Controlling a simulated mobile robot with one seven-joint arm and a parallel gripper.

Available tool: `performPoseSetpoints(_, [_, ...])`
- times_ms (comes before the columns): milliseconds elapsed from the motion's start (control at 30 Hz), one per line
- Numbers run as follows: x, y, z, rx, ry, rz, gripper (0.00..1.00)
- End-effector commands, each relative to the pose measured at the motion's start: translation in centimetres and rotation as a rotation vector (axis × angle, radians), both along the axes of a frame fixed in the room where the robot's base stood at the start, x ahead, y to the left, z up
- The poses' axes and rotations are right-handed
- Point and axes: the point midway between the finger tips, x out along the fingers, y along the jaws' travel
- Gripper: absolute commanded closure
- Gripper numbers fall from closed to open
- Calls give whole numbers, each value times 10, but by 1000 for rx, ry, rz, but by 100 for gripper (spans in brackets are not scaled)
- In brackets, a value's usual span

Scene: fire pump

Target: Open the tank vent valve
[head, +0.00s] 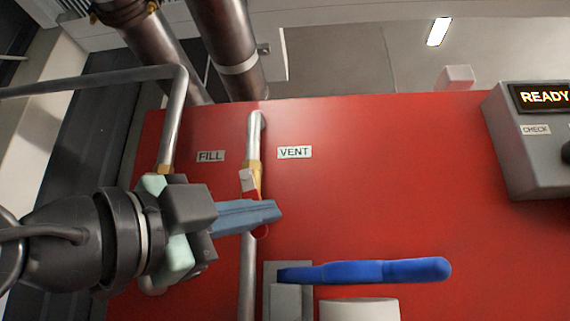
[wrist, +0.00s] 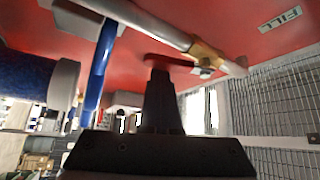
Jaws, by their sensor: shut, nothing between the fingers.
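The vent valve has a brass body (head: 254,172) on the vertical pipe beside the VENT label (head: 294,152); the brass also shows in the wrist view (wrist: 204,52). Its red lever (head: 253,195) runs down along the pipe, mostly hidden behind my fingers, with a bit of red below them. In the wrist view the red lever (wrist: 170,63) lies just beyond my fingertips. My gripper (head: 277,211) is shut and empty, pointing right across the front of the pipe; in the wrist view its fingers (wrist: 161,75) are together. I cannot tell whether they touch the lever.
The red tank face (head: 390,180) is behind the pipe. A blue lever handle (head: 370,271) sticks out to the right below my gripper, above a white cylinder (head: 360,309). A FILL label (head: 210,156) and pipe (head: 173,120) are at left. A grey READY box (head: 510,145) is far right.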

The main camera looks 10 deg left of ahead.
Motion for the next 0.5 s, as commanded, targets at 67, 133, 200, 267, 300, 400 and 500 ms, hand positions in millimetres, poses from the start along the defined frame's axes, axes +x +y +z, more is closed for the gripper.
performPoseSetpoints(67, [2, 6, -3, -6, 3, 6, 100])
performPoseSetpoints(133, [2, 8, -3, -6, 3, 7, 100])
performPoseSetpoints(200, [2, 10, -3, -5, 4, 8, 100])
performPoseSetpoints(267, [2, 11, -3, -6, 4, 8, 100])
performPoseSetpoints(300, [2, 12, -3, -6, 3, 9, 100])
performPoseSetpoints(400, [2, 14, -3, -8, 2, 9, 100])
performPoseSetpoints(500, [1, 15, -2, -8, 1, 10, 100])
